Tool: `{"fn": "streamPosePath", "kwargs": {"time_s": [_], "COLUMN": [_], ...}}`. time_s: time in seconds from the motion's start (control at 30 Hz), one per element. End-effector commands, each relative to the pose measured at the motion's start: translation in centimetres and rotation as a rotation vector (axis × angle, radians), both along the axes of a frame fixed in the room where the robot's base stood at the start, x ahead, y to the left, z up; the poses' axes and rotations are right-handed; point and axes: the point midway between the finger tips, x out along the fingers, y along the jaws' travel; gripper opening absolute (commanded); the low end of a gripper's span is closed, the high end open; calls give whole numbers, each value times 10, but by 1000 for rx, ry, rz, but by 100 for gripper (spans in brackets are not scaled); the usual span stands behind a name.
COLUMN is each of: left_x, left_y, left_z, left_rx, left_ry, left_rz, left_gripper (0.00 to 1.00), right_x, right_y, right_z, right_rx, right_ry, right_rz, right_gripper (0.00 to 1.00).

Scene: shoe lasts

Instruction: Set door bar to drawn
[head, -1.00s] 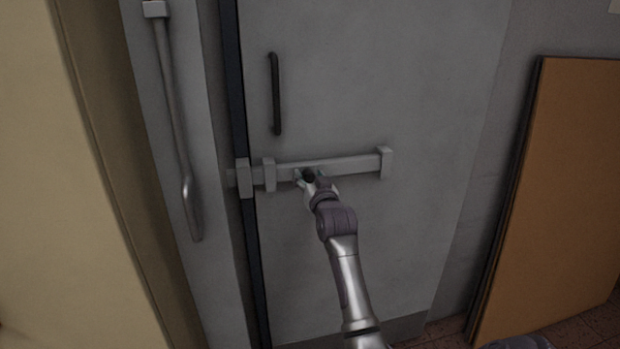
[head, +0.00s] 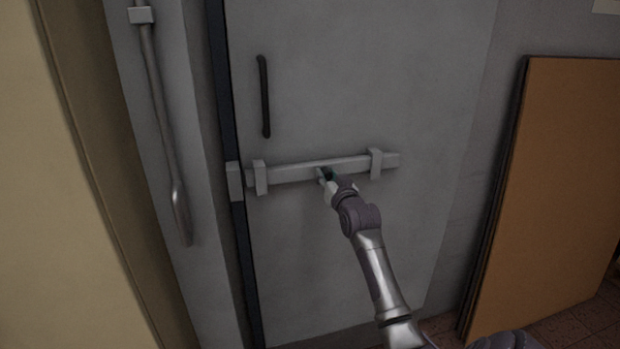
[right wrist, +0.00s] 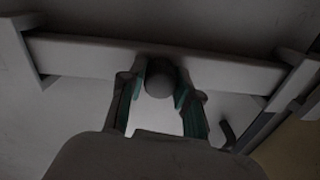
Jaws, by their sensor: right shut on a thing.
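The door bar (head: 298,174) is a flat grey bar lying across the grey door (head: 330,250). It runs through a left bracket (head: 260,177) and a right bracket (head: 376,163) on the door, and its right end sticks out past the right bracket. Its left end shows just left of the left bracket, beside the keeper (head: 235,181) on the door frame, and appears clear of it. My right gripper (head: 325,176) is shut on the bar's round dark knob (right wrist: 159,78), which sits between the fingers in the right wrist view. My left gripper is not in view.
A dark vertical handle (head: 264,97) is on the door above the bar. An orange-brown board (head: 548,195) leans on the wall at the right.

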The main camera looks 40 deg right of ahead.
Motion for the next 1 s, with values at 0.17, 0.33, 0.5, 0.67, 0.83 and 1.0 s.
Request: {"fn": "streamPosePath", "kwargs": {"time_s": [0.17,0.33,0.5,0.67,0.83,1.0], "left_x": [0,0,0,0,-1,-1], "left_y": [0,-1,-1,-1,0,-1], "left_z": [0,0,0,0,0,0], "left_rx": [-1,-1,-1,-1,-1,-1], "left_ry": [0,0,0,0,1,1], "left_rz": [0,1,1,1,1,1], "left_gripper": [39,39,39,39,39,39], "right_x": [-4,-4,-3,-3,-5,-24], "right_y": [-7,-7,-6,-5,-4,6], "right_z": [-1,0,0,0,0,-1], "right_rx": [3,1,1,1,1,0], "right_ry": [1,0,-1,0,0,0], "right_rz": [-4,-5,-4,-3,-2,-2], "right_gripper": [0,0,58,58,58,58]}}
